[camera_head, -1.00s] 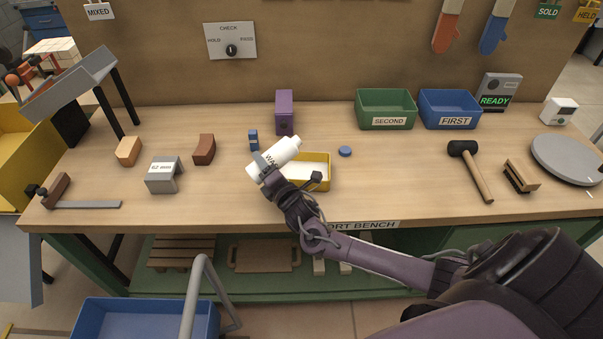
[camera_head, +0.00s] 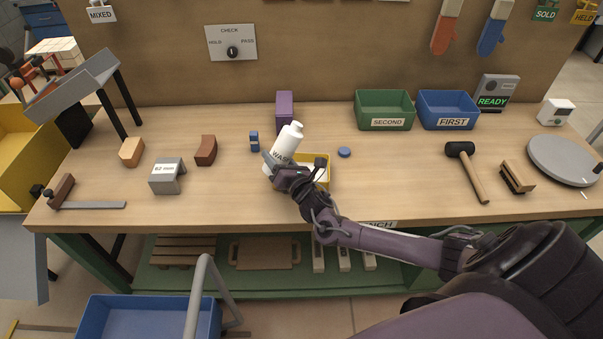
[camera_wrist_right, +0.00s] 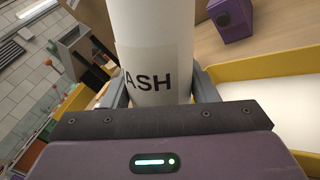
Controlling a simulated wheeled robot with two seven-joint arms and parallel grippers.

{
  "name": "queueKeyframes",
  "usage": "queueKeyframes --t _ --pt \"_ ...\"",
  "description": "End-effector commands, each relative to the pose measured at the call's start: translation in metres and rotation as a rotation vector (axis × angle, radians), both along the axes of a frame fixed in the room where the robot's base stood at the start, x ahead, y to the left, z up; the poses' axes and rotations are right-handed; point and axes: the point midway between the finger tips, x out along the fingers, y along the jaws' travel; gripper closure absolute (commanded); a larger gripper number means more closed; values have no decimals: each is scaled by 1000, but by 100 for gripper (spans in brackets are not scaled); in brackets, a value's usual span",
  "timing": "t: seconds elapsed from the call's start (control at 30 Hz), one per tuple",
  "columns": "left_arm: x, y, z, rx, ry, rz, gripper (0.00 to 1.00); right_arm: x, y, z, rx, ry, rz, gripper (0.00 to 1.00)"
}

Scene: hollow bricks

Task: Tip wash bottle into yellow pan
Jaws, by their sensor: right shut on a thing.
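The white wash bottle (camera_head: 287,143) is marked "WASH" and is tilted, its top leaning up and to the right. My right gripper (camera_head: 283,170) is shut on it near its lower part. In the right wrist view the bottle (camera_wrist_right: 153,50) stands between the two fingers (camera_wrist_right: 163,92). The yellow pan (camera_head: 322,184) is on the bench behind and right of the gripper, partly hidden by it and the bottle. Its yellow rim and pale inside also show in the right wrist view (camera_wrist_right: 270,70). My left gripper is not in view.
A purple block (camera_head: 285,107) stands behind the bottle. A small blue item (camera_head: 254,141) is left of it and a blue disc (camera_head: 344,152) right. Green (camera_head: 384,110) and blue (camera_head: 448,109) bins stand at the back. A mallet (camera_head: 470,172) lies right. Bench between pan and mallet is clear.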

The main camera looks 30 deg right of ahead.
Motion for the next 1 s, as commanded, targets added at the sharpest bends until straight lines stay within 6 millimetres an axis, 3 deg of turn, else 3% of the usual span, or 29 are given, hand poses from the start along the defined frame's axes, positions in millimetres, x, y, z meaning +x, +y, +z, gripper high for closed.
queueKeyframes --t 0.33,0.77,1.0 --pt "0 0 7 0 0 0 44 0 -27 4 -272 9 -1 83" --pt "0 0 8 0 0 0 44 -1 -31 4 -318 10 -1 83" --pt "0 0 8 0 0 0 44 -1 -46 3 -452 14 -1 83"
